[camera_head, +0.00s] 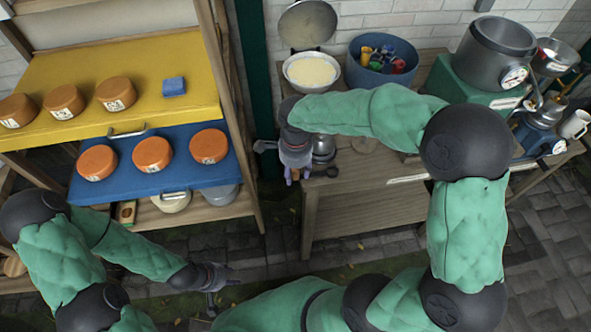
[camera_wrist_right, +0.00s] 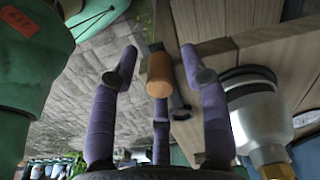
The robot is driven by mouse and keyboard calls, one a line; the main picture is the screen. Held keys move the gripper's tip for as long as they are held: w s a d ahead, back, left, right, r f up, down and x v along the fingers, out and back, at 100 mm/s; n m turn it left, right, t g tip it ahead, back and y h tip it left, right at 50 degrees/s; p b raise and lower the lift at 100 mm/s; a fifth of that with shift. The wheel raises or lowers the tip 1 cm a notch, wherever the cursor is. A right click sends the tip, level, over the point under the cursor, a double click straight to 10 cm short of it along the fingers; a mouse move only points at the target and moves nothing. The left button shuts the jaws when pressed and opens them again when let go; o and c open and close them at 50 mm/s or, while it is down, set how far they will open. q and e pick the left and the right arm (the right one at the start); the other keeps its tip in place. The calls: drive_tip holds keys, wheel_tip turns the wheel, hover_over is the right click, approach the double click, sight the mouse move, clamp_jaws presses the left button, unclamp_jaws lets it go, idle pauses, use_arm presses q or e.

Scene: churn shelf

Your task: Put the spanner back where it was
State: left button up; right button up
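My right gripper (camera_head: 292,172) is at the left edge of the wooden table, pointing down. In the right wrist view its purple fingers (camera_wrist_right: 160,75) are spread, with gaps around an orange-brown cylinder (camera_wrist_right: 160,72) that sits between them. A dark flat piece with a rounded end (camera_wrist_right: 180,106) lies just behind the cylinder, against the wood; it may be the spanner, but I cannot tell for sure. No spanner is clearly recognisable in the head view. My left gripper (camera_head: 218,276) is low at the lower left, over the paving, and its fingers are too small to read.
The wooden table (camera_head: 340,205) carries a cream-filled bowl (camera_head: 311,71), a blue tub (camera_head: 382,62) and a large pot (camera_head: 494,50). A metal vessel (camera_wrist_right: 262,122) stands close beside the right gripper. The shelf at left holds orange rounds on yellow and blue (camera_head: 126,183) surfaces.

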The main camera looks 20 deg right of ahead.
drive_tip(key=shift+r+p, duration=0.3)
drive_tip(key=shift+r, duration=0.25)
wheel_tip(320, 180, up, 11)
drive_tip(key=p, duration=0.3)
drive_tip(key=shift+r, duration=0.1)
